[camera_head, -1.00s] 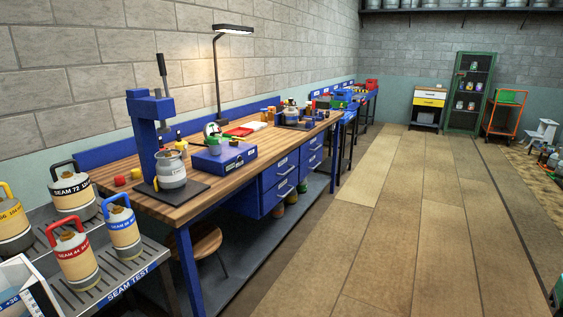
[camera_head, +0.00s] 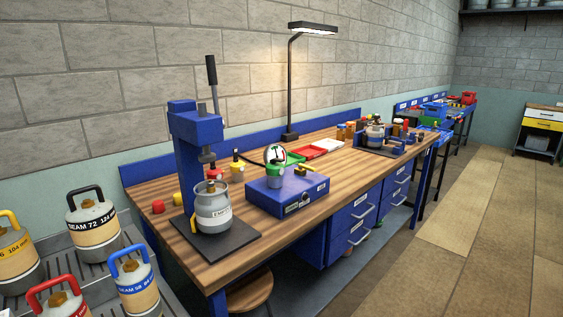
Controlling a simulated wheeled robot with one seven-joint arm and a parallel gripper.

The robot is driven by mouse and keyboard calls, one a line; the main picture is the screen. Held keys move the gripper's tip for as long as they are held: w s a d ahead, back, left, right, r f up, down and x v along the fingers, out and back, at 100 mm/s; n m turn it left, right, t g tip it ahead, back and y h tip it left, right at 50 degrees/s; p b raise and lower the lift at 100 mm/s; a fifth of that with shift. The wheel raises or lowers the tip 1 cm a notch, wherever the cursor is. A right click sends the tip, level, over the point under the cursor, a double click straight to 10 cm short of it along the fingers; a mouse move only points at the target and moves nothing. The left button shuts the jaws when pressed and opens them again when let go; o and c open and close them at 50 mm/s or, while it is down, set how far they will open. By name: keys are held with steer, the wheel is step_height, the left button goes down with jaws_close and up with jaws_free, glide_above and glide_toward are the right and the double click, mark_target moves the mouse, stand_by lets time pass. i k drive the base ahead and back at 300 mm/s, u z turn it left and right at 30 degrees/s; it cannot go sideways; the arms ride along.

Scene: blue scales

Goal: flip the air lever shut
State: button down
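No lever in view can be read as marked for air. A small yellow lever-like part (camera_head: 306,170) sits on top of the blue box (camera_head: 288,195) on the wooden bench; its exact position is too small to tell. A round dial (camera_head: 275,155) stands at the back of that box above a green part. A blue press (camera_head: 192,140) with a tall upright black handle (camera_head: 212,80) stands left of the box. A grey canister (camera_head: 213,208) sits under the press on a dark plate. My gripper is not in view.
The wooden bench (camera_head: 255,240) runs along the block wall, with a lamp (camera_head: 290,90) at its back. A grey rack with several seam canisters (camera_head: 92,225) stands at the lower left. A stool (camera_head: 250,292) is under the bench. Open floor (camera_head: 480,240) lies to the right.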

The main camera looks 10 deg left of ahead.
mark_target(300, 165)
steer(key=u, duration=0.25)
steer(key=i, duration=1.1)
steer(key=u, duration=0.35)
